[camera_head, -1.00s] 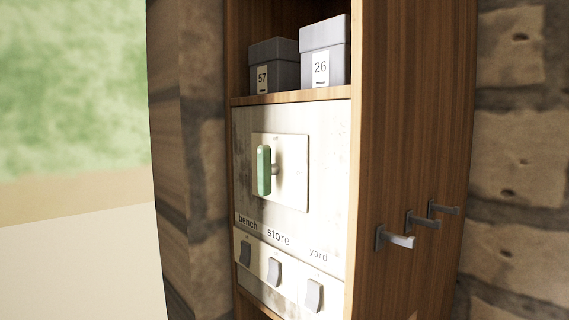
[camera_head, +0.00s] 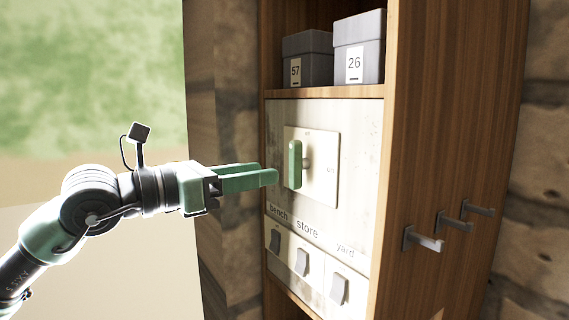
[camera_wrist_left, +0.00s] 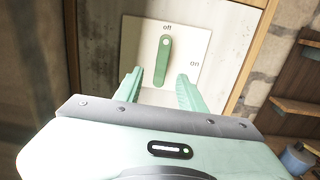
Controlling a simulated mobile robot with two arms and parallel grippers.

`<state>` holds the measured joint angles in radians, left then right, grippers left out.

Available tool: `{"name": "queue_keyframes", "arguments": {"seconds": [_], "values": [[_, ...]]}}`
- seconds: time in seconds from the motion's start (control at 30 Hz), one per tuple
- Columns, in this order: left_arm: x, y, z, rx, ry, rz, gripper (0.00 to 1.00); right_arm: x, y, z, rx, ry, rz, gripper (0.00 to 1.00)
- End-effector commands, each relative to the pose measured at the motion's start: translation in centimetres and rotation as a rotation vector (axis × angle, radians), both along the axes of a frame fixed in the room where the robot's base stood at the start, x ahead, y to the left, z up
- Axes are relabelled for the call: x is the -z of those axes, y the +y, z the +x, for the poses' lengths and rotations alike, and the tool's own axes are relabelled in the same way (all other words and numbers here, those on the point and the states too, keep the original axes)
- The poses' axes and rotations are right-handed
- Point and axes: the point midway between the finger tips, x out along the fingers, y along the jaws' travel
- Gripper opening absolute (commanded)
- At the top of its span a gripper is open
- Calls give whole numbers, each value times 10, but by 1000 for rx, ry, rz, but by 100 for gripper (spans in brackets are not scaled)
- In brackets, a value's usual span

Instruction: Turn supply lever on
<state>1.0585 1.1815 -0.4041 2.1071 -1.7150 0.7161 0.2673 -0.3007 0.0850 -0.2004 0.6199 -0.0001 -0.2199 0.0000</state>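The green supply lever (camera_head: 295,164) stands upright on a pale square plate (camera_head: 322,170) set in the cabinet's panel. In the left wrist view the lever (camera_wrist_left: 163,62) points up at the word "off"; "on" is printed to its right. My left gripper (camera_head: 272,177) is just left of the lever in the head view. In the left wrist view its two green fingers (camera_wrist_left: 158,82) are spread apart, one on each side of the lever's lower end. I cannot tell whether either finger touches it. My right gripper is not in view.
Below the lever are three grey switches, labelled bench (camera_head: 275,240), store (camera_head: 302,262) and yard (camera_head: 339,289). Two grey boxes marked 57 (camera_head: 306,58) and 26 (camera_head: 360,48) sit on the shelf above. Metal hooks (camera_head: 424,240) stick out from the cabinet's right side.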

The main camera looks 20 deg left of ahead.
Motion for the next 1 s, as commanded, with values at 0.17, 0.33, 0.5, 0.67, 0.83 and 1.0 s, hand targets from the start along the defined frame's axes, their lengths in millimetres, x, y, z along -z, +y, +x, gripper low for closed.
{"name": "queue_keyframes", "arguments": {"seconds": [0.17, 0.33, 0.5, 0.67, 0.83, 1.0], "values": [[-6, -20, 23, 5, 0, -4, 40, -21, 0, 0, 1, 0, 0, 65], [-4, -32, 40, 4, -1, -4, 40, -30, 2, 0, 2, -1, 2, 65], [-1, -37, 46, 4, -1, -3, 40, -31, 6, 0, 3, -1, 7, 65], [-1, -37, 46, 3, -1, -3, 40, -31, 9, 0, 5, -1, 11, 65], [-1, -37, 46, 3, -1, -3, 7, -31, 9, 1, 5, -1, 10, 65], [-1, -37, 46, 3, -1, -3, 0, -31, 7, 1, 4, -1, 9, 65]]}}
